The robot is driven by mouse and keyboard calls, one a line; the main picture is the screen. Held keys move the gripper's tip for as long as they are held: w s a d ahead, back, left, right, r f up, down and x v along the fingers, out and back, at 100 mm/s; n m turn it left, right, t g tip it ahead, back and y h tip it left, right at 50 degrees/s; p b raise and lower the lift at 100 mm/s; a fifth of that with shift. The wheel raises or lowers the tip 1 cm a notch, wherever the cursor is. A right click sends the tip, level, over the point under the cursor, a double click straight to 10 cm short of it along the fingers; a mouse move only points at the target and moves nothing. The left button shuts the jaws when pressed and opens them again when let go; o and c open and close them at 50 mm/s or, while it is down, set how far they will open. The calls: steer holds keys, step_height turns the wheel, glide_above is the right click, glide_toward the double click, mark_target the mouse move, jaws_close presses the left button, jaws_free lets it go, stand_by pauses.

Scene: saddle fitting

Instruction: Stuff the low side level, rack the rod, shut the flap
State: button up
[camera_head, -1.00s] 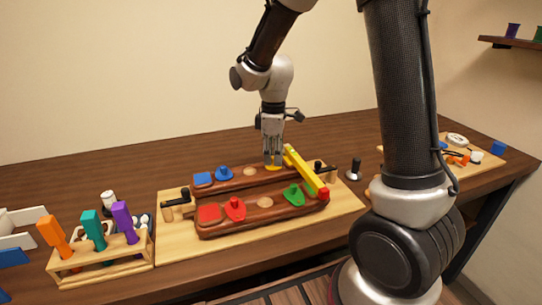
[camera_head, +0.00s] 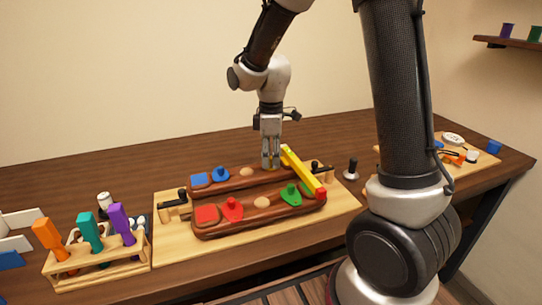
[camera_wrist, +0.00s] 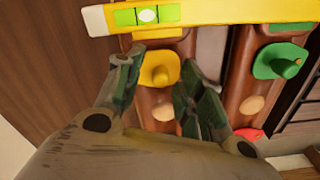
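A yellow level (camera_head: 302,170) with a red end lies across the right end of two brown panels; its green vial (camera_wrist: 148,14) shows in the wrist view. The far panel (camera_head: 230,184) carries blue and yellow pieces, and the near panel (camera_head: 240,226) red and green ones. My gripper (camera_head: 270,164) points down at the far panel, left of the level. In the wrist view my open fingers (camera_wrist: 155,74) stand on either side of the yellow knobbed flap (camera_wrist: 160,66); contact cannot be told. The green knobbed flap (camera_wrist: 280,62) is to the right. I cannot single out the rod.
A wooden rack (camera_head: 100,272) at left holds orange, teal and purple handled tools. Black-handled clamps (camera_head: 175,203) stand at the panels' ends on a light board (camera_head: 335,208). A black-knobbed piece (camera_head: 352,168) stands to the right. The back of the table is clear.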

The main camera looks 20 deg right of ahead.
mark_target(271, 157)
step_height(271, 157, up, 12)
stand_by(0.6)
stand_by(0.4)
steer(key=s+d+r+m+t, duration=0.2)
steer(key=s+d+m, duration=0.3)
steer(key=s, duration=0.6)
steer(key=s+d+r+m+t, duration=0.2)
steer(key=s+d+m, duration=0.4)
steer(key=s, duration=0.5)
steer(key=m, duration=0.2)
steer(key=shift+s+d+m, duration=0.2)
steer(key=shift+d+m, duration=0.05)
steer(key=shift+m, duration=0.05)
